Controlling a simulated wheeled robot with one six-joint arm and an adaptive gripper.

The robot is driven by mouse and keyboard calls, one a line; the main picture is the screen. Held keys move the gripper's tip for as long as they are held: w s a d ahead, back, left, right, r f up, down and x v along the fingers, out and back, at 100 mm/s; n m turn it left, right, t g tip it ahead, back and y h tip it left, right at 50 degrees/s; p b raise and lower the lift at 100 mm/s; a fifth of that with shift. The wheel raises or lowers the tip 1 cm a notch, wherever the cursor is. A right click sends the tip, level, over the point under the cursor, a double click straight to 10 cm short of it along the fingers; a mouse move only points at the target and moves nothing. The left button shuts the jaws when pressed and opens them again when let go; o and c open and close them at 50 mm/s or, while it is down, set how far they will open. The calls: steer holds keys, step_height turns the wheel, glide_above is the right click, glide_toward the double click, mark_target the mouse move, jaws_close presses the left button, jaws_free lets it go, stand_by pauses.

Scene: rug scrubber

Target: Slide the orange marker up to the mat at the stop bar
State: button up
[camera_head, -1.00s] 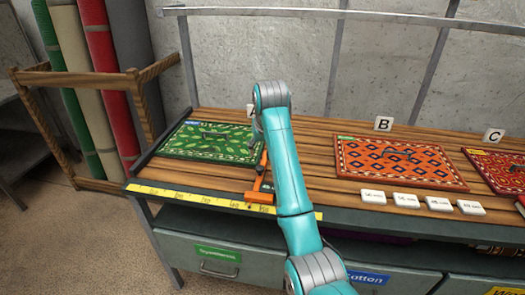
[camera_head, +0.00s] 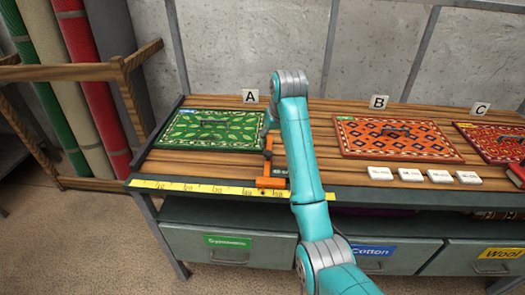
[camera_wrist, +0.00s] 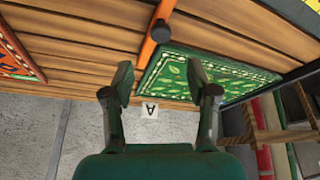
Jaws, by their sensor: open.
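The orange marker (camera_head: 271,183) sits at the yellow measuring tape on the bench's front edge. Its orange bar reaches back beside the right edge of the green leaf-patterned mat (camera_head: 190,134). In the wrist view the marker's bar (camera_wrist: 150,49) carries a dark round knob and lies close along the mat's edge; I cannot tell whether they touch. The dark stop bar (camera_head: 153,140) runs along the mat's left side. My gripper (camera_wrist: 160,80) is open and empty, its fingers apart above the bench near the mat's edge and the knob. In the head view my arm partly hides it.
An orange-red mat (camera_head: 355,143) at card B and a red mat at card C lie to the right. Several white tags (camera_head: 410,174) line the front there. Bare wood lies between the marker and mat B. Drawers are below; rolled rugs stand left.

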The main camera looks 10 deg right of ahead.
mark_target(268, 152)
steer(key=x, duration=1)
